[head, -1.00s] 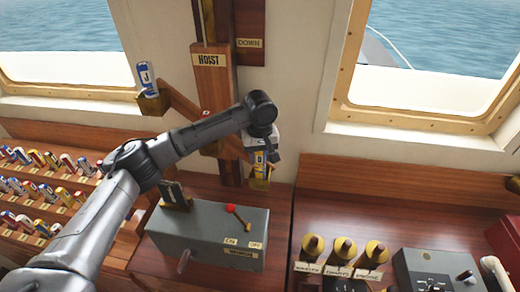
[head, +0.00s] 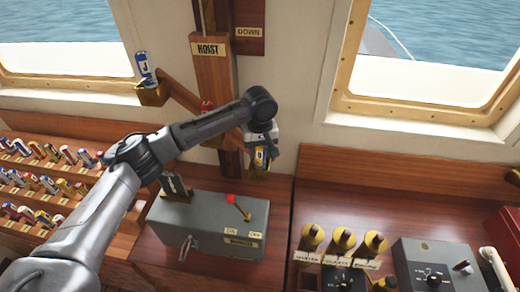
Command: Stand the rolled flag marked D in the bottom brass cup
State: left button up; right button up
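The rolled flag marked D (head: 261,159) is blue and yellow; its letter is too small to read surely. My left gripper (head: 262,147) is around it from above, apparently shut on it. The flag stands nearly upright at the bottom brass cup (head: 259,174), on the right end of the hoist's lowest visible arm. Its lower end meets the cup's mouth in the picture; how deep it sits I cannot tell. A blue and white flag marked J (head: 142,65) stands in the upper left brass cup (head: 152,95). My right gripper is not in view.
A red-topped flag (head: 207,106) shows behind my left arm at the hoist post (head: 210,70). A grey switch box (head: 205,225) stands below. Racks of rolled flags (head: 45,185) fill the left. Brass-topped knobs (head: 343,241) and another grey box (head: 435,265) stand right.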

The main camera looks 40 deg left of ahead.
pick_arm(q)
jog(key=o, duration=0.4)
jog(key=shift+r, duration=0.25)
notch_tip(320, 180, up, 8)
jog(key=b, duration=0.2)
jog(key=shift+f+b, duration=0.2)
jog(key=shift+b, duration=0.15)
notch_tip(320, 180, up, 4)
jog(key=shift+r, duration=0.85)
